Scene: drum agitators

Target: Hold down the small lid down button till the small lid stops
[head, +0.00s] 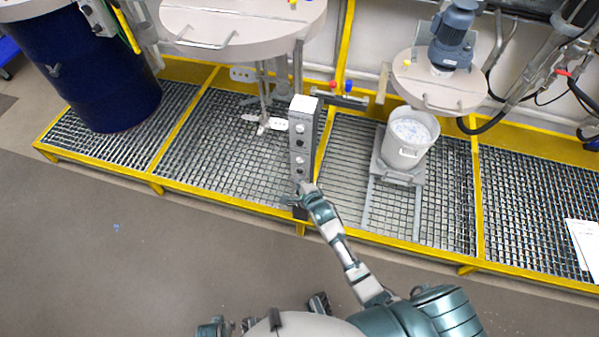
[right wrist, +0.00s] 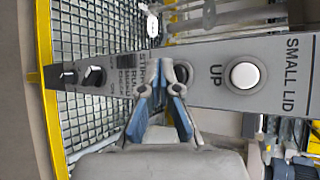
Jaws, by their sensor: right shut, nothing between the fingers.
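The control box (head: 302,135) is a tall grey post with a column of round buttons on its front, at the front edge of the grating. In the right wrist view the box face (right wrist: 215,60) reads "SMALL LID" and "UP", beside a white button (right wrist: 244,75). A darker round button (right wrist: 181,75) is partly covered by my right gripper. My right gripper (head: 301,190) is shut and empty, its tips (right wrist: 162,66) at the box face; I cannot tell if they touch a button. The small lid (head: 438,88) hangs above the white bucket (head: 404,150).
A yellow-framed metal grating (head: 220,140) runs across the scene. A large lid (head: 240,25) with a stirrer hangs left of the box, and a dark blue drum (head: 100,85) stands far left. Two black knobs (right wrist: 93,75) are on the box.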

